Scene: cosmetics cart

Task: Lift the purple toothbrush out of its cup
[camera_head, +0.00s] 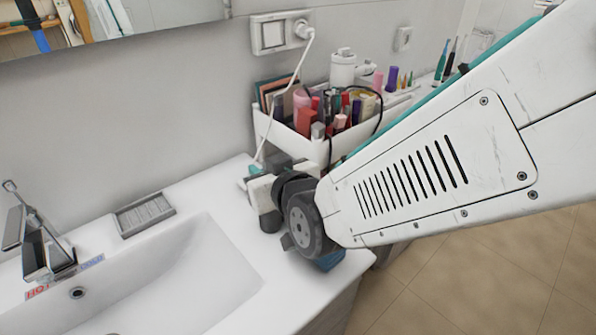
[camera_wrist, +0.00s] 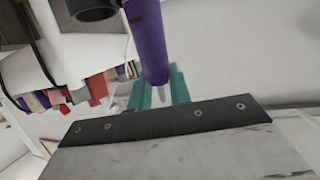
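The purple toothbrush (camera_wrist: 149,40) shows in the wrist view as a thick purple handle that runs from the top edge to my teal fingers. Its far end is cut off by the frame. My gripper (camera_wrist: 160,92) has one finger on each side of the handle's lower picture end, with a pale gap or neck between them. I cannot tell whether they press on it. In the head view my gripper (camera_head: 250,173) is small and partly covered by my wrist, above the sink counter. I cannot make out the toothbrush or its cup there.
A white cosmetics cart (camera_head: 285,138) full of bottles stands behind my wrist. The sink (camera_head: 185,275) and a soap dish (camera_head: 144,213) lie to the left. A white cable (camera_head: 285,100) hangs from a wall socket (camera_head: 270,34).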

